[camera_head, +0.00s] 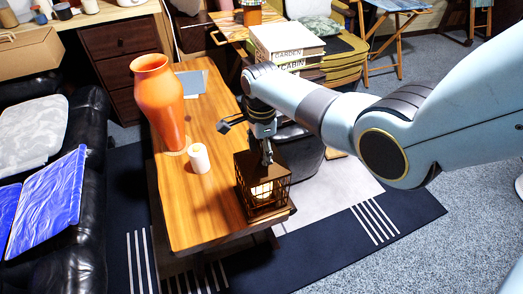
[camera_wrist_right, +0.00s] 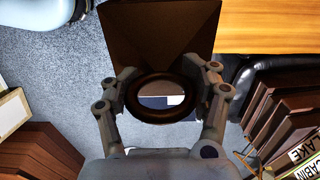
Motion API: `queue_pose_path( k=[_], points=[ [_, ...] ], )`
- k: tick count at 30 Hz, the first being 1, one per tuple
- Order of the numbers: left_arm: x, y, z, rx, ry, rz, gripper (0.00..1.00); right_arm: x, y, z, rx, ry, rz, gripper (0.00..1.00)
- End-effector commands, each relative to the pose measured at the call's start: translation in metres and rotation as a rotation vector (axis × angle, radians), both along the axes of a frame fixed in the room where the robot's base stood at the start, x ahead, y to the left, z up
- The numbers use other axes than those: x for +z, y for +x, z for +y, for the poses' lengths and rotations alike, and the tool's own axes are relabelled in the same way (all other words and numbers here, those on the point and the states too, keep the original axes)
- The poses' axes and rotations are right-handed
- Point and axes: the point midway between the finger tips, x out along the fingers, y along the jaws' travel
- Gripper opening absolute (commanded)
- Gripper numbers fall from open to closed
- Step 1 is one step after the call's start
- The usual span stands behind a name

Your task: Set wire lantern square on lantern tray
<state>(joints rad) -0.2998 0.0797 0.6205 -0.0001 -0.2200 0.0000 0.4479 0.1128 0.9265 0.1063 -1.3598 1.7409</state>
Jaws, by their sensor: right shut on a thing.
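The wire lantern (camera_head: 263,185) is a dark, square cage with a glowing pale candle inside. It hangs about upright at the near right corner of the wooden table in the head view. In the right wrist view its brown pyramid roof (camera_wrist_right: 160,32) and top ring (camera_wrist_right: 161,101) show. My right gripper (camera_head: 267,158) is shut on the top ring, one finger on each side, also in the right wrist view (camera_wrist_right: 163,92). I cannot tell whether the lantern's base touches anything. I cannot make out the lantern tray. My left gripper is not in view.
The wooden table (camera_head: 205,225) carries a tall orange vase (camera_head: 157,92), a white candle (camera_head: 199,158) and a blue-grey flat item (camera_head: 190,84). A black sofa (camera_head: 85,190) stands left. Books (camera_head: 287,45) are stacked behind. The table's near left part is bare.

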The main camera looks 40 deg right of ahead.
Motion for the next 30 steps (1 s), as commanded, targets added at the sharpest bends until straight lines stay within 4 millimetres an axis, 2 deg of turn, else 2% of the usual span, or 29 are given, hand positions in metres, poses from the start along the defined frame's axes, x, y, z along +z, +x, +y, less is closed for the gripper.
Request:
queue_pose_path(
  k=[11, 12, 19, 25, 28, 30],
  points=[
    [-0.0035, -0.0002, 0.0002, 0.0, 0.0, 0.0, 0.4, -0.0057, 0.0005, 0.0, 0.0, 0.0, -0.001, 0.05],
    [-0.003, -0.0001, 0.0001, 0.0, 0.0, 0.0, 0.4, -0.005, 0.0005, 0.0, 0.0, 0.0, -0.001, 0.59],
    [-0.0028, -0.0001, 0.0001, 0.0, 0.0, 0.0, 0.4, -0.005, 0.0003, -0.0001, 0.0, 0.0, -0.001, 0.89],
    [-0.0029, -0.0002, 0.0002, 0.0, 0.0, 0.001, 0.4, -0.0052, 0.0001, 0.0, 0.0, 0.0, 0.0, 0.92],
    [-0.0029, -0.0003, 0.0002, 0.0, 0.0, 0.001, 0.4, -0.0058, -0.0006, 0.0001, 0.0, 0.0, 0.001, 1.0],
    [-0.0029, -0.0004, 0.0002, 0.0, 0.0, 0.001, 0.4, -0.0057, -0.0005, 0.0, 0.0, 0.0, 0.001, 1.0]
  ],
)
